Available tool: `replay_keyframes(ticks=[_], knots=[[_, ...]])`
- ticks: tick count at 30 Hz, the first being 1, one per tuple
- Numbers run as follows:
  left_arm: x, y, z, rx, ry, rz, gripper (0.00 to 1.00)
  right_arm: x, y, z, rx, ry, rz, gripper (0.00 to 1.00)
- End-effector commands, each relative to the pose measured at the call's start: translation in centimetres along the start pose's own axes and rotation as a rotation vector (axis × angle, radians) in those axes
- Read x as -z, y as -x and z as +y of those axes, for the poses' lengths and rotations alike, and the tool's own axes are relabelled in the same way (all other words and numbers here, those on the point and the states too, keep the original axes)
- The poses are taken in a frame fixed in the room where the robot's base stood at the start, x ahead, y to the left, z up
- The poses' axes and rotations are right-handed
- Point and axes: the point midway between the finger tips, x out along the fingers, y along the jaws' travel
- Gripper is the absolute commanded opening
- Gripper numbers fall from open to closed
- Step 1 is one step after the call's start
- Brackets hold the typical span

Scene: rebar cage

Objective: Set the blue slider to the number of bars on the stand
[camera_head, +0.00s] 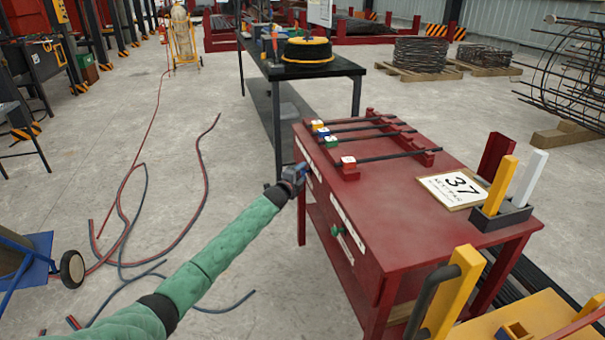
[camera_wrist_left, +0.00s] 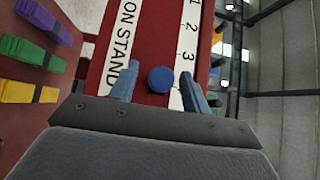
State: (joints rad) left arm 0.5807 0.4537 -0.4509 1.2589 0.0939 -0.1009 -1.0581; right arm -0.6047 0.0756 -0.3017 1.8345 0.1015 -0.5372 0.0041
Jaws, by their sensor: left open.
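The red stand (camera_head: 349,173) on the red workbench (camera_head: 385,215) holds several dark bars (camera_head: 385,157) with coloured end blocks. In the left wrist view, the round blue slider knob (camera_wrist_left: 160,79) is on the red front face, between the "ON STAND" label (camera_wrist_left: 122,42) and a white number strip (camera_wrist_left: 189,42). The numbers 1, 2 and 3 show; the knob is just below the 3, and the strip beyond is partly hidden by a finger. My left gripper (camera_head: 298,172) is open at the front face, its fingers (camera_wrist_left: 158,84) on either side of the knob. My right gripper is not in view.
A green knob (camera_head: 337,230) is lower on the front. Purple (camera_wrist_left: 44,20), green and yellow pieces show at left in the wrist view. Hoses (camera_head: 130,225) lie on the floor.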

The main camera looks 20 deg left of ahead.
Motion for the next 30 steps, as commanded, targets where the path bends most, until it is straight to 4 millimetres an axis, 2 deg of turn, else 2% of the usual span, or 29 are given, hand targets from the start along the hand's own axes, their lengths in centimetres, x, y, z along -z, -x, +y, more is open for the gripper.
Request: replay_keyframes(ticks=[9,15,30], knots=[[0.0,4.3,0.1,-0.001,-0.001,0.0,0.48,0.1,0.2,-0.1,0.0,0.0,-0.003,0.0],[0.0,6.2,0.1,-0.001,-0.001,0.0,0.48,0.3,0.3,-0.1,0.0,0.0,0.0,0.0],[0.0,6.8,0.0,-0.001,-0.001,0.0,0.48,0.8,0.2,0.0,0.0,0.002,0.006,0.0]])
